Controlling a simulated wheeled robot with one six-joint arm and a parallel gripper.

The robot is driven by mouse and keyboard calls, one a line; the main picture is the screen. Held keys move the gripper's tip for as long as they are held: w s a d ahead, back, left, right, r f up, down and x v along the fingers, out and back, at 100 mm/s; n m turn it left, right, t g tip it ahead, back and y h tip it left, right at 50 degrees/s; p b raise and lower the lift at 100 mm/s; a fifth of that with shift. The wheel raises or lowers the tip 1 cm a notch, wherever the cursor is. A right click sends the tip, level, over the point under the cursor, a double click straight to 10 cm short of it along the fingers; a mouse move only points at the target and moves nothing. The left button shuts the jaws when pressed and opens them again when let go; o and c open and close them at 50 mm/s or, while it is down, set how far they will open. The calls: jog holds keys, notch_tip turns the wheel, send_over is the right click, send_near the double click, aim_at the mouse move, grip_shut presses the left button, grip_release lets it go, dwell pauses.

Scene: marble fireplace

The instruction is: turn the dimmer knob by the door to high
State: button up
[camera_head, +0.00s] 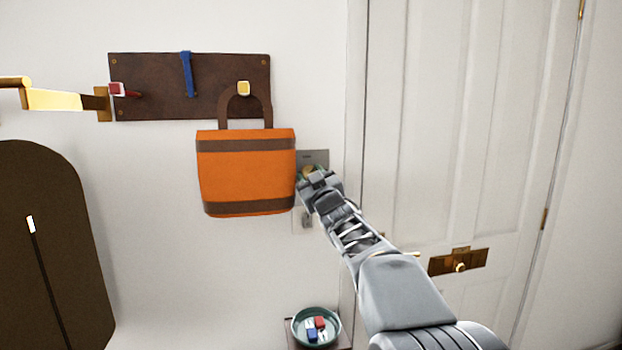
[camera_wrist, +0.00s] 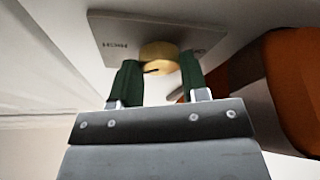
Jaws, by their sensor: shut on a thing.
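The dimmer knob (camera_wrist: 160,58) is a round brass-coloured knob on a grey wall plate (camera_wrist: 108,38) beside the door (camera_head: 450,150). In the wrist view a dark line marks the knob, and small lettering shows on the plate. My gripper (camera_wrist: 160,75) has its two green fingers on either side of the knob, shut on it. In the head view the plate (camera_head: 316,157) shows just right of the orange bag, and my gripper (camera_head: 309,172) covers most of the knob. The lettering is too small to read surely.
An orange bag (camera_head: 245,170) hangs from a brown peg board (camera_head: 150,85), close to the left of my gripper. A switch (camera_head: 306,221) sits below the plate. A teal bowl (camera_head: 300,335) with small coloured blocks stands below.

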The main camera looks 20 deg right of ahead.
jog(key=o, duration=0.7)
jog(key=shift+c, duration=0.2)
jog(key=b+v, duration=0.2)
jog(key=v, duration=1.1)
jog(key=shift+s+b, duration=0.35)
jog(key=shift+s, duration=0.05)
jog(key=shift+f, duration=0.1)
